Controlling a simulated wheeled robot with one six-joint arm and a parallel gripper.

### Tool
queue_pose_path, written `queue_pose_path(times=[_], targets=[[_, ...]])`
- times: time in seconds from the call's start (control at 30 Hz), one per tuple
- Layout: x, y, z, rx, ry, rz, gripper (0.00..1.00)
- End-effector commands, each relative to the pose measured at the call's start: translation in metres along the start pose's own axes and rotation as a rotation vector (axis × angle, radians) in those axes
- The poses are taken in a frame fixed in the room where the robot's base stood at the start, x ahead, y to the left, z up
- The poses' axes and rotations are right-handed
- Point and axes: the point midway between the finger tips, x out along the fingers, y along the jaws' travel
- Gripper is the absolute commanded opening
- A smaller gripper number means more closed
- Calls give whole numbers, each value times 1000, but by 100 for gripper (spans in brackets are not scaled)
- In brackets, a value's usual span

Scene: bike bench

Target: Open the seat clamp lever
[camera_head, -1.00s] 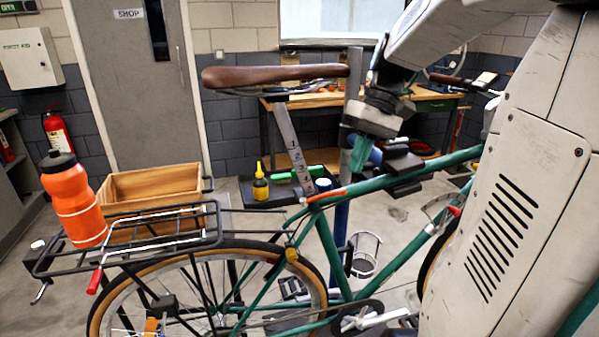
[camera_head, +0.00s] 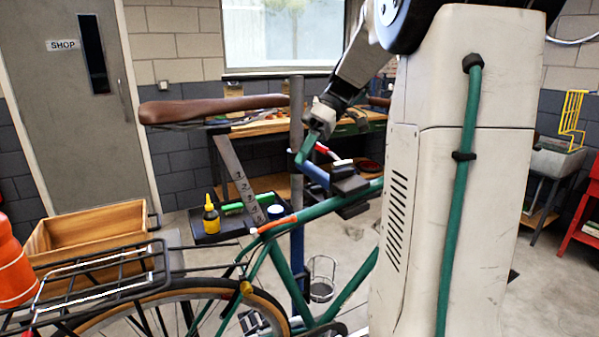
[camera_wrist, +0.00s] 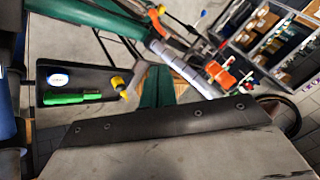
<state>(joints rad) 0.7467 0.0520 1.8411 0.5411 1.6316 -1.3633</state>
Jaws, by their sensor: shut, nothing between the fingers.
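The seat clamp lever (camera_head: 276,224) is a thin orange bar at the top of the green bike's seat tube. In the head view it lies close along the top tube (camera_head: 335,203), at the foot of the grey seat post (camera_head: 238,172). My gripper (camera_head: 304,158) is above and to the right of the lever, apart from it, with its green fingers shut and empty. The fingers also show as dark green tips in the wrist view (camera_wrist: 156,88). I cannot tell the lever's exact pose in the wrist view.
The blue work stand clamp (camera_head: 312,172) with a red-handled lever is close by my fingers. A black tray (camera_head: 208,236) holds a yellow bottle (camera_head: 211,216) and a green tool. The brown saddle (camera_head: 205,108) overhangs at left. A wooden box (camera_head: 80,232) sits behind the rear rack.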

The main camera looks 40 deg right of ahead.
Motion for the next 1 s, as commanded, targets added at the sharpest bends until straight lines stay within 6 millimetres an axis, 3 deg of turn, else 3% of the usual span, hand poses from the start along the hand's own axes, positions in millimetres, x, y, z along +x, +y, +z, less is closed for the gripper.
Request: queue_pose_path(times=[0.4, 0.63, 1.0], targets=[[87, -1, 0, 1, -2, -3, 0], [108, 0, 23, 3, 0, -1, 0], [113, 0, 29, 2, 0, 1, 0]])
